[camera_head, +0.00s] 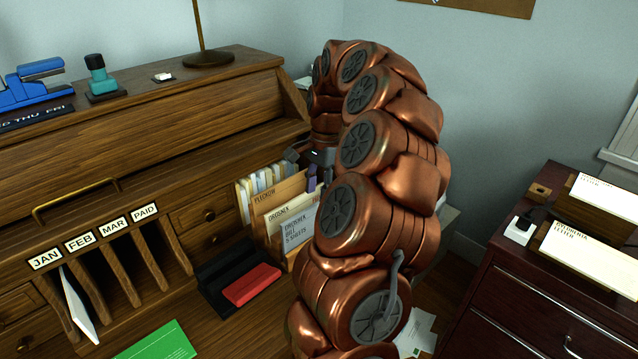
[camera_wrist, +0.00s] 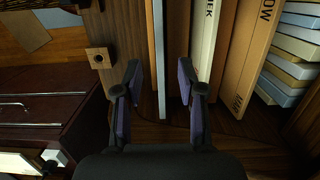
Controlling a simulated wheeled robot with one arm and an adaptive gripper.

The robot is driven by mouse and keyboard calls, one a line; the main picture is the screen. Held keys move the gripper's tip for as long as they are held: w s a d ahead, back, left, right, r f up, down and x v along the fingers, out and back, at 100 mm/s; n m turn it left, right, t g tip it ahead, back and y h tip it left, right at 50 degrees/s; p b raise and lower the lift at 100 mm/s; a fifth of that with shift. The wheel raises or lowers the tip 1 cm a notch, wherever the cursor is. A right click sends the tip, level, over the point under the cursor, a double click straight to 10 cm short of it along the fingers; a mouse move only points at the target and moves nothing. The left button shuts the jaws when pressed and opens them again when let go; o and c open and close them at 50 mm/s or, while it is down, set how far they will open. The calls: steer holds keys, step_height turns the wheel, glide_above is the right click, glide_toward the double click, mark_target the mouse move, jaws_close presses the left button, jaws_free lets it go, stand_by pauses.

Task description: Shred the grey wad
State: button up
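The grey wad (camera_head: 300,226) is a thin grey stack labelled as a bill of several sheets. It stands upright at the front of a wooden file holder on the desk. In the wrist view the wad (camera_wrist: 159,60) shows edge-on as a thin grey-blue strip. My gripper (camera_wrist: 158,85) is open, with one purple-padded finger on each side of the strip and a visible gap to both. In the head view my gripper (camera_head: 313,172) is mostly hidden behind my copper arm. I cannot make out a shredder.
Brown folders (camera_head: 278,190) stand close behind the wad. The roll-top desk (camera_head: 130,125) fills the left. A dark red cabinet (camera_head: 515,290) with letter trays stands right. My arm hides the middle.

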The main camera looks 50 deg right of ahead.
step_height(320, 180, down, 6)
steer(key=a, duration=0.1)
steer(key=shift+f+p, duration=0.2)
steer(key=shift+p, duration=0.25)
jaws_close()
steer(key=shift+r, duration=0.15)
steer(key=shift+r, duration=0.9)
